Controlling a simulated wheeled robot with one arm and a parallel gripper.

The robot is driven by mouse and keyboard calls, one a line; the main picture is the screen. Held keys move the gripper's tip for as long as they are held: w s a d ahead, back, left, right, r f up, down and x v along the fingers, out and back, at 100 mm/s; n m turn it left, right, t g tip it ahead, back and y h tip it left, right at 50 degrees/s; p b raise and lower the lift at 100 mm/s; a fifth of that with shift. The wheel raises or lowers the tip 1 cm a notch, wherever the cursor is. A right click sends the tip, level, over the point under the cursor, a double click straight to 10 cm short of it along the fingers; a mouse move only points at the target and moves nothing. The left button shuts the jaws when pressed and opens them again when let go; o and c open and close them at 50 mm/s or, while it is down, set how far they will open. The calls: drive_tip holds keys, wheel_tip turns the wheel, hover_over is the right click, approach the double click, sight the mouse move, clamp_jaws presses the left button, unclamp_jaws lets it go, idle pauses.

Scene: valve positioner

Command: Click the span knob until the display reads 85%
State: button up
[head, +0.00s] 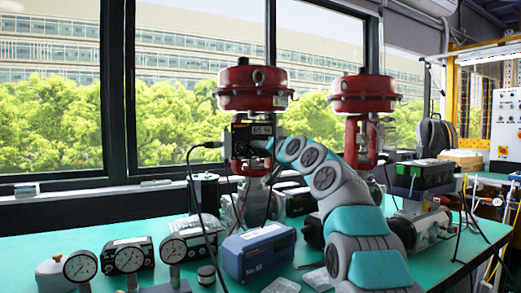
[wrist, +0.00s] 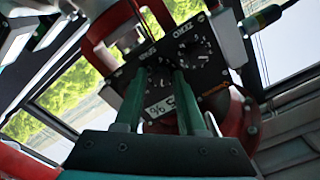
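The valve positioner (head: 241,139) is a black box below a red actuator, near the window. In the wrist view its dark face (wrist: 205,85) carries two dials, marked ZERO and SPAN. The span knob (wrist: 160,76) lies between the tips of my gripper (wrist: 161,72). The zero dial (wrist: 193,62) is to its right, beside the right fingertip. The two green fingers stand apart; I cannot tell whether they touch the knob. The display (wrist: 160,106) shows tilted between the fingers and is partly covered; it also shows in the head view (head: 262,130), too small to read surely.
A second red actuator (head: 363,94) stands to the right. A cable gland (wrist: 262,18) sticks out beside the positioner face.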

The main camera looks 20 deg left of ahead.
drive_tip(key=shift+o, duration=1.2)
drive_tip(key=b+v, duration=0.4)
drive_tip(key=v, duration=0.3)
drive_tip(key=shift+s+d, duration=0.25)
drive_tip(key=shift+d, duration=0.05)
